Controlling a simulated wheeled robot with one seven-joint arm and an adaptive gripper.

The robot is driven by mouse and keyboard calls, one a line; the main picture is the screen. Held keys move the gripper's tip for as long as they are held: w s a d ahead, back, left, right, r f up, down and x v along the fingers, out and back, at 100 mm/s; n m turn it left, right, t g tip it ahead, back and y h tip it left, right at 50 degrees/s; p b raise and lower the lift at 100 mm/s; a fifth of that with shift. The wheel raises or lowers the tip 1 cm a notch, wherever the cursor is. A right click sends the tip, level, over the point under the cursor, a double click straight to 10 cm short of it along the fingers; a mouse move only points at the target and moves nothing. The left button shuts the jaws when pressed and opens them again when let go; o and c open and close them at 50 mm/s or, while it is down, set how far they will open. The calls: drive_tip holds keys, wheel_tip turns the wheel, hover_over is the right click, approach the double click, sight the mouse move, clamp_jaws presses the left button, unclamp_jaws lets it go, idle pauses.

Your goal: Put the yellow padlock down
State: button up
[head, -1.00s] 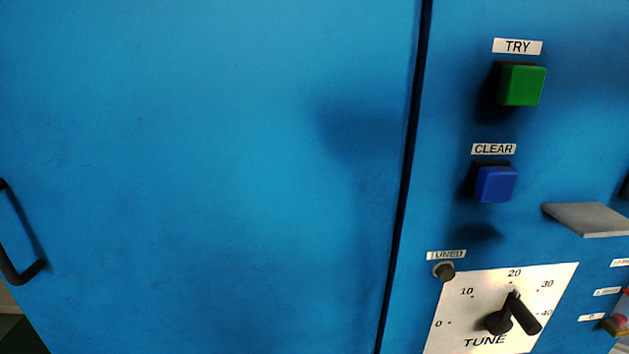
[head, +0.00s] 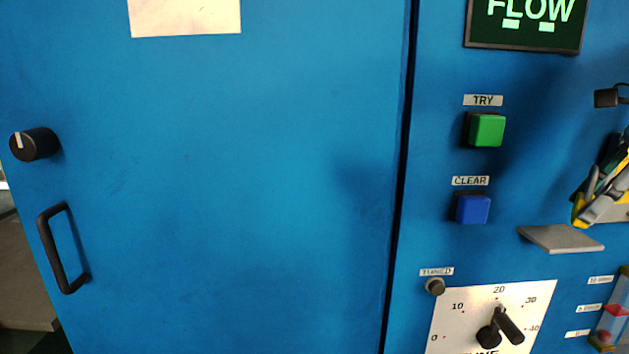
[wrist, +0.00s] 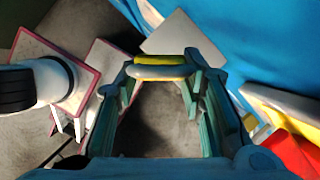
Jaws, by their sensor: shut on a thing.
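In the wrist view my gripper (wrist: 160,76) is shut on a yellow thing, which I take to be the yellow padlock (wrist: 158,71). Whether the padlock touches the ledge cannot be told. A pale flat plate (wrist: 185,40) lies just beyond the fingertips in the wrist view.
The blue cabinet carries a green TRY button (head: 487,130), a blue CLEAR button (head: 473,209) and a TUNE dial (head: 497,330) left of the ledge. A clear tube with coloured contents (head: 612,315) is below right. In the wrist view, red-edged panels (wrist: 100,68) are at left.

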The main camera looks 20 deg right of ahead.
drive_tip(key=shift+w+d+f, duration=0.2)
drive_tip(key=shift+w+d, duration=0.75)
drive_tip(key=shift+w, duration=0.25)
drive_tip(key=shift+f, duration=1.7)
drive_tip(key=shift+f, duration=0.1)
drive_tip(key=o, duration=1.2)
drive_tip(key=p+v, duration=0.1)
drive_tip(key=v, duration=1.1)
